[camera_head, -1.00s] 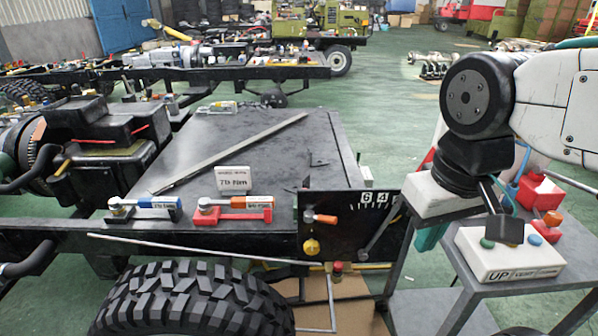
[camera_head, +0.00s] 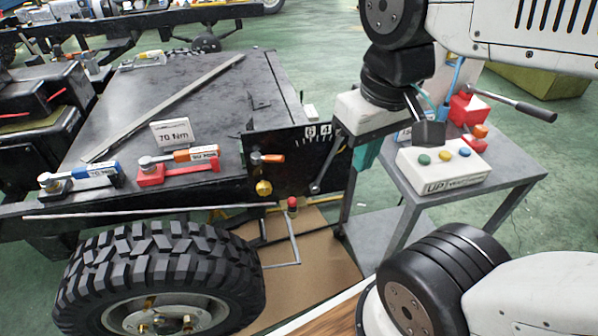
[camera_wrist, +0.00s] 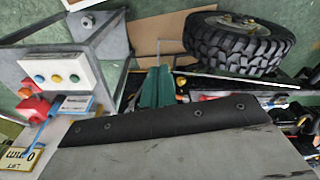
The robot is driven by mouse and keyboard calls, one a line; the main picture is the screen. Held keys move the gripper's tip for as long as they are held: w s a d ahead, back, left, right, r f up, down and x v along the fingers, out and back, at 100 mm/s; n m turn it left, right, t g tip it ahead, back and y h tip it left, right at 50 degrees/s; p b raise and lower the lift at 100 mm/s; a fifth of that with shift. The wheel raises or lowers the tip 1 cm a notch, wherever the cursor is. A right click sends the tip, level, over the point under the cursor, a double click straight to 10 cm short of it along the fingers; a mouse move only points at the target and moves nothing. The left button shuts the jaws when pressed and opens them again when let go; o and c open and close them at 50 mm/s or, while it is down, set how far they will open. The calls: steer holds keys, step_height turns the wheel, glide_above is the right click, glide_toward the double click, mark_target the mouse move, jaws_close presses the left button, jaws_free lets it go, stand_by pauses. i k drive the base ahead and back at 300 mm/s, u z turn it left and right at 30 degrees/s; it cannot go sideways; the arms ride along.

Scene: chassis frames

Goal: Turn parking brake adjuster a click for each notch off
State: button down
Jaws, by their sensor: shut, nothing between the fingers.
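A black upright plate (camera_head: 297,160) with a white numbered scale, showing 6 and 4, stands at the right end of the chassis deck. A grey pointer lever (camera_head: 325,172) crosses its right part. An orange-tipped lever (camera_head: 271,158) and a round brass knob (camera_head: 264,188) sit on its left part; which is the adjuster I cannot tell for sure. The fingers also show in the wrist view (camera_wrist: 156,88), shut and empty, apart from the plate and knob.
A grey cart (camera_head: 412,190) stands right of my gripper with a white button box (camera_head: 445,165) and red items. A tyre (camera_head: 160,280) stands below. A red-topped post (camera_head: 292,205) rises under the plate.

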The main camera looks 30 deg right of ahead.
mark_target(263, 188)
steer(key=z, duration=1.45)
steer(key=k, duration=1.15)
steer(key=u, duration=1.5)
steer(key=i, duration=0.5)
